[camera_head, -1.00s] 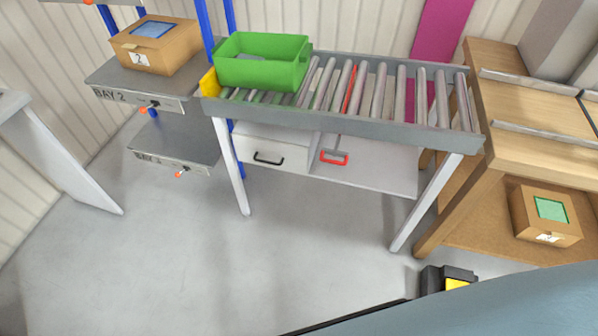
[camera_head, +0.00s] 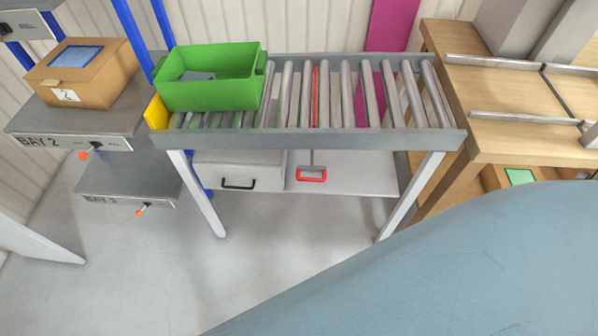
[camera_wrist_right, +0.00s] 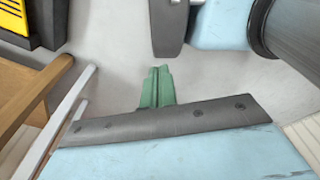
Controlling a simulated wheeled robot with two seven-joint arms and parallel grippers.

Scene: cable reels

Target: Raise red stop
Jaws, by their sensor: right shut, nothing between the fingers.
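A thin red bar (camera_head: 316,95), which looks like the red stop, lies between the rollers of the roller conveyor (camera_head: 290,142), about level with them. Below it, a grey rod ends in a red handle (camera_head: 311,174) under the conveyor, in front of the white lower shelf. My right gripper (camera_wrist_right: 157,88) shows green fingers in the right wrist view, shut and empty, above grey floor and apart from the handle. My light blue arm crosses the lower right of the head view. My left gripper is in neither view.
A green bin (camera_head: 212,90) sits on the conveyor's left end beside a yellow plate (camera_head: 156,112). A white drawer (camera_head: 238,172) is left of the handle. A cardboard box (camera_head: 88,85) stands on the left rack. A wooden bench (camera_head: 500,140) is right. Floor in front is open.

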